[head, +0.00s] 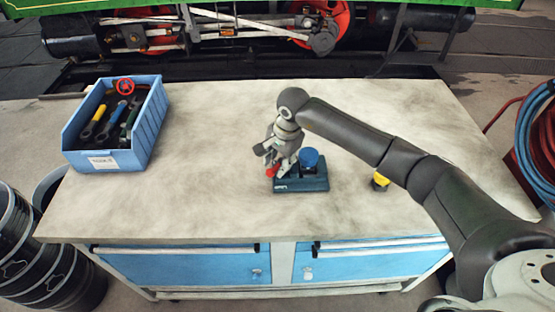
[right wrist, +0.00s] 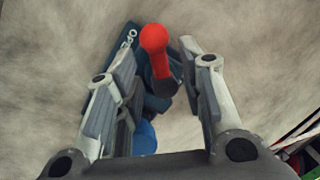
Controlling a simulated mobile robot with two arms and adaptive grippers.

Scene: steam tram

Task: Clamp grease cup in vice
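A small dark blue vice (head: 313,185) stands on the workbench near its front edge. A red-knobbed lever (head: 271,172) is at its left end. A round blue-topped piece (head: 309,158), which may be the grease cup, sits upright at the vice; whether the jaws touch it is hidden. My right gripper (head: 272,160) is at the vice's left end, pointing down. In the right wrist view the red knob (right wrist: 154,40) lies between its open fingers, with a gap on the right side. The blue top (right wrist: 144,138) is partly hidden by the left finger. My left gripper is out of view.
A blue bin (head: 150,130) of tools stands at the bench's left. A small yellow-and-black object (head: 380,181) lies right of the vice, beneath my right arm. The bench top (head: 215,150) is clear between bin and vice. The tram's running gear (head: 230,30) is behind.

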